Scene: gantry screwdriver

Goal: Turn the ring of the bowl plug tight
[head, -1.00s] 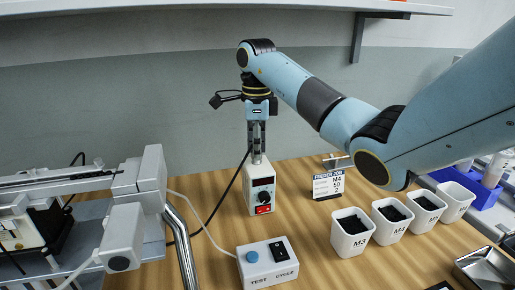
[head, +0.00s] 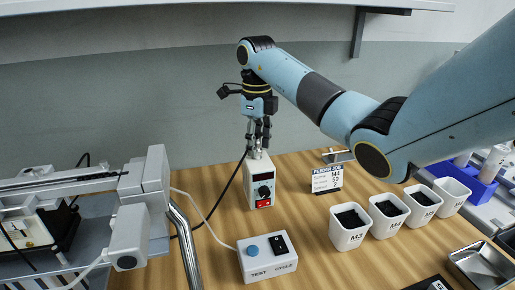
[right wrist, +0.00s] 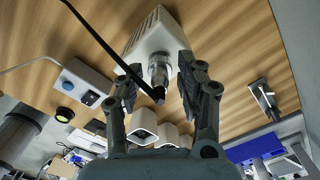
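The white controller box (head: 262,190), with a dark knob and a red switch, stands on the wooden bench. The bowl plug (right wrist: 159,72) is silvery with a dark end and sits on the box in the right wrist view. In the head view it is a small pale piece (head: 256,153) on the box top. My right gripper (head: 258,146) points down over the plug. In the right wrist view its fingers (right wrist: 157,80) stand on both sides of the plug with gaps, so it is open. My left gripper is not in view.
A black cable (right wrist: 95,35) runs close by the plug and left finger. A test cycle box (head: 267,258) stands in front. Several white screw bins (head: 350,238) and a feeder job sign (head: 327,179) are right. A white gantry (head: 135,205) stands left.

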